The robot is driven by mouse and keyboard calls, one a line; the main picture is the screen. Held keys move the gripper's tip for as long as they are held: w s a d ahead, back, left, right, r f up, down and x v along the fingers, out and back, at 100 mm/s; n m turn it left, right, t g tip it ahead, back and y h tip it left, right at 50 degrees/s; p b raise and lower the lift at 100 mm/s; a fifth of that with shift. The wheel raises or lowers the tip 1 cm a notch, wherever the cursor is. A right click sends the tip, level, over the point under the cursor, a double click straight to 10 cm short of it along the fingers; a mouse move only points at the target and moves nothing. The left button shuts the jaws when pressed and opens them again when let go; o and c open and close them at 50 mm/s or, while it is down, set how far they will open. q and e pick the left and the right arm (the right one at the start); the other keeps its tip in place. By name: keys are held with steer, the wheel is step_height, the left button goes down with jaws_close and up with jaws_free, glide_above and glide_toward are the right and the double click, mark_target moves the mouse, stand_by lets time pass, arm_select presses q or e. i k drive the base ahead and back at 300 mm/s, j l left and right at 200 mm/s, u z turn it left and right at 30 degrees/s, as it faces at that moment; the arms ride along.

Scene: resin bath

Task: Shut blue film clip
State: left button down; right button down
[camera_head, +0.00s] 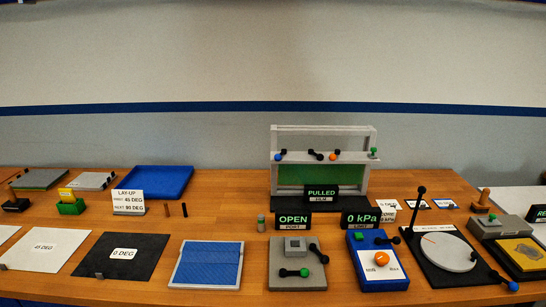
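A grey upright frame (372,136) stands at the back of the table, with a green film sheet (300,174) behind its lower part. The blue clip knob (278,157) is at the left end of the frame's crossbar, beside a small black lever part (284,152). An orange knob (333,157) with black parts is right of the middle, and a green knob (374,152) is at the right end. A sign below reads PULLED (321,192). Whether the blue clip is open or shut is too small to tell. Neither of my grippers is in view.
In front of the frame are an OPEN sign (293,220), a grey port block (283,262), a blue box with an orange knob (366,280) and a 0 kPa sign (360,219). A dial board (425,277) with a tall black lever stands right. Bare wood lies left of the frame.

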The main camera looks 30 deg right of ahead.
mark_target(280, 155)
steer(key=k+j, duration=0.1)
steer(key=k+z, duration=0.1)
steer(key=z, duration=1.4)
